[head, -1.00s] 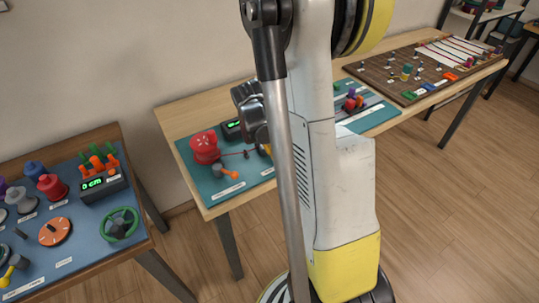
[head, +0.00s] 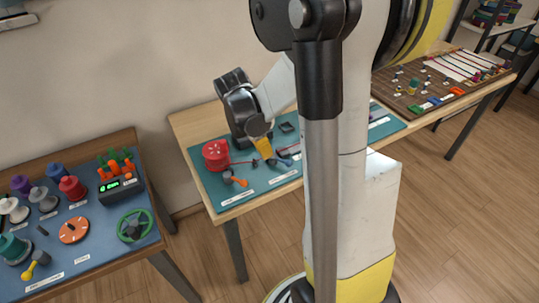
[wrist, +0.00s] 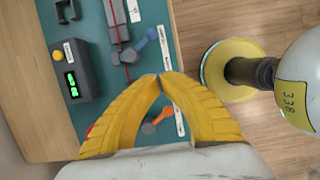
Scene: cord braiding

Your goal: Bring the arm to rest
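My gripper (head: 262,147) hangs above the teal mat (head: 215,190) on the middle table in the head view. In the wrist view its two yellow fingers (wrist: 160,77) arch toward each other and their tips meet. Nothing shows held between them. Below the fingers lie an orange-handled tool (wrist: 156,122) and a blue-handled piece (wrist: 147,38). A red cord runs along a grey fixture (wrist: 117,22). Whether the fingertips touch anything below is hard to tell.
A red spool (head: 216,154) stands left of the gripper. A dark box with a green display (wrist: 72,85) is on the mat. The left table (head: 110,262) holds several spools and a green wheel (head: 135,226). A brown peg board (head: 400,92) lies at the right.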

